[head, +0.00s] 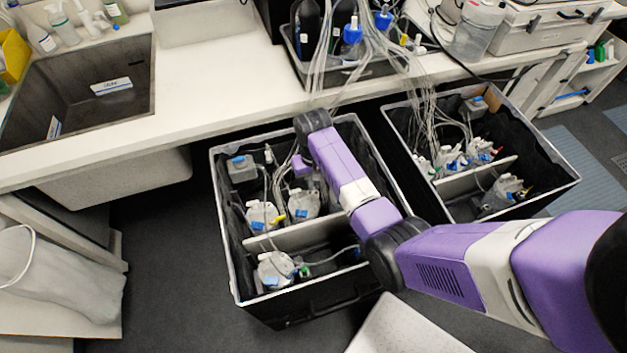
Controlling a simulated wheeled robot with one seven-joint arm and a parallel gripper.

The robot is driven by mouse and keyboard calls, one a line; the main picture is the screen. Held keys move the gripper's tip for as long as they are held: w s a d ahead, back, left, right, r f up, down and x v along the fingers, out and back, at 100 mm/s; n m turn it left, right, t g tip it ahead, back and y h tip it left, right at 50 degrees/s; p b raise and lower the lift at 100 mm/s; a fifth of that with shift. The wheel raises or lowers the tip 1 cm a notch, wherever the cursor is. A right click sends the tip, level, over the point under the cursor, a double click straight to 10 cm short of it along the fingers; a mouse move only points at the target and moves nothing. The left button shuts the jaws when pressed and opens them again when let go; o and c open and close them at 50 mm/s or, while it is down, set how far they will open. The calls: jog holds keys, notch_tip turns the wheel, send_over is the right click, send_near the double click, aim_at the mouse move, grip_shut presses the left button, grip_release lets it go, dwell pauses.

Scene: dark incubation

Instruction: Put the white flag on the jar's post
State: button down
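My arm reaches over the left black crate (235,265) and bends down at its far end. My gripper (301,170) is small there, above the crate's back compartment; its fingers cannot be made out. Under it stands a clear jar with a white and blue top (303,204). A second jar (261,216) stands to its left, with a yellow piece beside it. A third jar (275,270) is in the front compartment, with green and blue caps near it. A small white piece (268,153) shows near the crate's back; I cannot tell whether it is the white flag.
A grey box with a blue cap (242,168) is in the crate's back left corner. A second black crate (540,190) with jars stands to the right. Tubes hang from a bottle tray (345,75) on the white bench (215,100). Dark floor is clear at left.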

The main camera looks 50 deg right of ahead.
jog(key=shift+f+b, duration=2.55)
jog(key=shift+f, duration=0.2)
jog(key=shift+s+a+f, duration=0.1)
jog(key=shift+f, duration=0.1)
